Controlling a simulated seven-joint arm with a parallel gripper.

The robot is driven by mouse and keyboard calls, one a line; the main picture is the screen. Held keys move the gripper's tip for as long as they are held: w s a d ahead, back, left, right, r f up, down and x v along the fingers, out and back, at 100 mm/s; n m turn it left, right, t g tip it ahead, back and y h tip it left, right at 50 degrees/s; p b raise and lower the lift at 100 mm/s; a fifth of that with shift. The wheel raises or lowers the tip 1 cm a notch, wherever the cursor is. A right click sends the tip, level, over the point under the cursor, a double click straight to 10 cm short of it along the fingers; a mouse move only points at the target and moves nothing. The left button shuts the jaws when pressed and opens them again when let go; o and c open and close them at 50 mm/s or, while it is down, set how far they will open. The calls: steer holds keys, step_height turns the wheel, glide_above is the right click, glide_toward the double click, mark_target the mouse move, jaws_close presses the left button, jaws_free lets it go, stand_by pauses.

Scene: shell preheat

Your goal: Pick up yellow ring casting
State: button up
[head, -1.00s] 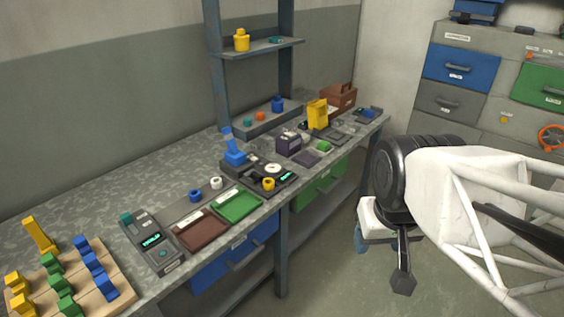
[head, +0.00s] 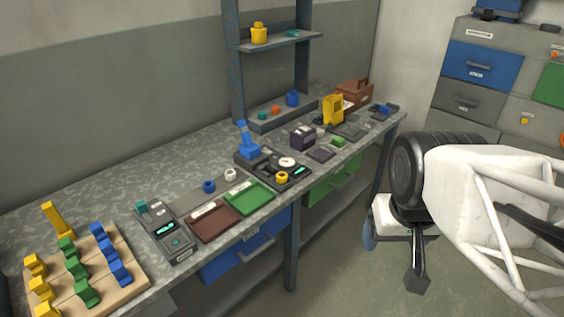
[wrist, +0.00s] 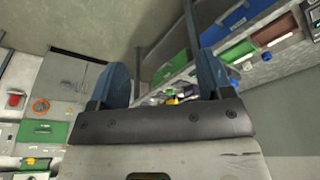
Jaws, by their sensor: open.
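The yellow ring casting (head: 282,177) sits on a dark device with a dial and a display, near the middle of the workbench. Blue and white rings lie on the bench to its left. My gripper (wrist: 163,78) is open, with its two blue fingers apart and nothing seen between them. In the head view its blue finger (head: 369,236) shows low at the right, beyond the bench's front edge and well away from the ring. In the wrist view a small yellow spot shows past the jaws, too small to identify.
The bench also bears a green tray (head: 262,197), a brown tray (head: 205,234), a grey meter (head: 170,240) and a wooden rack (head: 130,268) of coloured pieces. A shelf post (head: 233,70) rises behind.

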steer(key=w+a+f+m, duration=0.15)
steer(key=w+m, duration=0.25)
steer(key=w, duration=0.6)
steer(key=w+a+m+g+y, duration=0.1)
steer(key=w+a+m, duration=0.25)
steer(key=w, duration=0.65)
steer(key=w+a+f+m, duration=0.15)
steer(key=w+m, duration=0.25)
steer(key=w, duration=0.5)
steer(key=w+a+f+m, duration=0.3)
steer(key=w+f, duration=0.2)
steer(key=w, duration=0.2)
steer(key=w+a+f+m, duration=0.4)
steer(key=w+f, duration=0.2)
steer(key=w, duration=0.2)
steer(key=w+a+f+m+g, duration=0.1)
steer(key=w+a+f+m, duration=0.2)
steer(key=w+f, duration=0.3)
steer(key=shift+w+a+f, duration=0.15)
steer(key=shift+w, duration=0.3)
steer(key=shift+w+a+f, duration=0.1)
steer(key=shift+w, duration=0.35)
steer(key=shift+w+a+f+m, duration=0.2)
steer(key=shift+w+f+m, duration=0.15)
steer(key=shift+f+m, duration=0.1)
